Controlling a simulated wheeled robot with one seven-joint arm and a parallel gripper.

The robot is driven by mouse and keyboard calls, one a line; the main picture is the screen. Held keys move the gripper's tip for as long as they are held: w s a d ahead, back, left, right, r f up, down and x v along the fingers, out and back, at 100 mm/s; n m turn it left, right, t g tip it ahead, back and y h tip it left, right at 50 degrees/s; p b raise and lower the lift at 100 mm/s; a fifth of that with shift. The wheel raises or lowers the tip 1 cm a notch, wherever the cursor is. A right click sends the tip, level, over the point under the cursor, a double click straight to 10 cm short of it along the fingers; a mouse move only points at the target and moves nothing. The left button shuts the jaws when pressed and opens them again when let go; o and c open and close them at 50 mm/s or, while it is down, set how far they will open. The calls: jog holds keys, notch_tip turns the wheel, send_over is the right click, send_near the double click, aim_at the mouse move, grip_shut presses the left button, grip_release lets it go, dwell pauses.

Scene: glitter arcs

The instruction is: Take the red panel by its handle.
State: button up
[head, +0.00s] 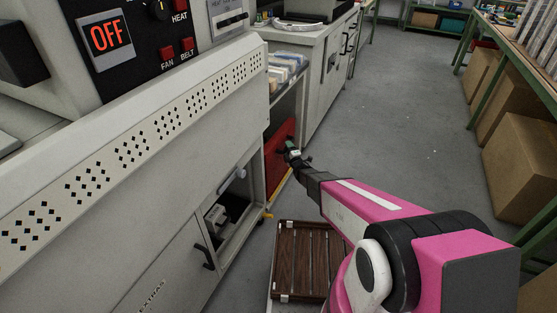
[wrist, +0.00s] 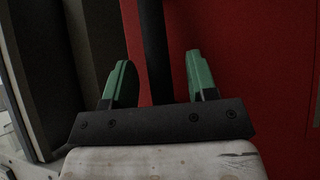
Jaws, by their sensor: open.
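The red panel (head: 277,170) stands low beside the grey machine in the head view, and it fills the right side of the wrist view (wrist: 260,80). Its handle (wrist: 153,45) appears as a dark upright bar in front of the red. My gripper (head: 291,147) is at the panel's right part in the head view. In the wrist view my gripper (wrist: 158,65) is open, its green fingers on either side of the bar, with a gap at each side. Whether the bar lies fully within the fingers' depth cannot be told. In the head view my gripper hides the handle.
The grey machine (head: 130,140) with an open lower bay stands on the left. A brown slatted pallet (head: 305,255) lies on the floor below my arm. Cardboard boxes (head: 520,160) sit under a green bench at right. The aisle floor (head: 410,110) between is clear.

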jog(key=shift+w+a+r, duration=0.1)
jog(key=shift+w+a, duration=0.15)
jog(key=shift+w, duration=0.15)
grip_shut()
dwell(1.1)
